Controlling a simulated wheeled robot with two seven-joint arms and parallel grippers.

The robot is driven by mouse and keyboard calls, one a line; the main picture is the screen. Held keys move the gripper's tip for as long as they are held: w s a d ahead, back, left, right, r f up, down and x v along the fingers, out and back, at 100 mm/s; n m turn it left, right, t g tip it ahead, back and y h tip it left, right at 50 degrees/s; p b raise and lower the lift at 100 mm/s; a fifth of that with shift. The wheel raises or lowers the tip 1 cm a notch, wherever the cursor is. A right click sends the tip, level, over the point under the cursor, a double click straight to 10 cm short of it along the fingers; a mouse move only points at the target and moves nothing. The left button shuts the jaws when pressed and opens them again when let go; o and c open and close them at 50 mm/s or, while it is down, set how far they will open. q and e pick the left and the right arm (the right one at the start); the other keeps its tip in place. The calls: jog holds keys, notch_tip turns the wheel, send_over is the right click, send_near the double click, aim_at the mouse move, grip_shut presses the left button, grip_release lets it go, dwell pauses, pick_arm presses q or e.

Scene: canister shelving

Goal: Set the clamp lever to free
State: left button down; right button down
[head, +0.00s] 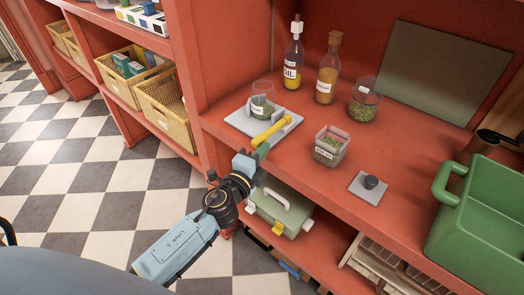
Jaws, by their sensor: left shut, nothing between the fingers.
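The clamp lever (270,132) is a yellow bar on the front of a pale grey clamp base (240,122), on the red shelf. It slants up to the right. A clear canister with green contents (262,107) stands between grey clamp jaws on the base. My left gripper (262,151) is shut and empty, at the shelf's front edge, with its tip close to the lever's lower left end. Whether it touches the lever I cannot tell. My right gripper is not in view.
An oil bottle (293,60), an amber bottle (328,72) and a round canister (364,100) stand behind. A square canister (330,148) and a grey plate with a black knob (366,192) are to the right. A green crate (485,225) fills the right end.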

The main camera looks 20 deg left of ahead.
pick_arm(q)
jog(key=d, duration=0.3)
jog(key=shift+s, duration=0.4)
jog(key=shift+s+d+f, duration=0.1)
jog(key=shift+s+d, duration=0.05)
jog(key=shift+s, duration=0.3)
jog(key=shift+s+d+f, duration=0.1)
jog(key=shift+s+d, duration=0.05)
jog(key=shift+s, duration=0.25)
jog(key=s+b, duration=0.2)
jog(key=s, duration=0.6)
jog(key=shift+s+a+r, duration=0.2)
jog(key=shift+s, duration=0.1)
jog(key=shift+f, duration=0.1)
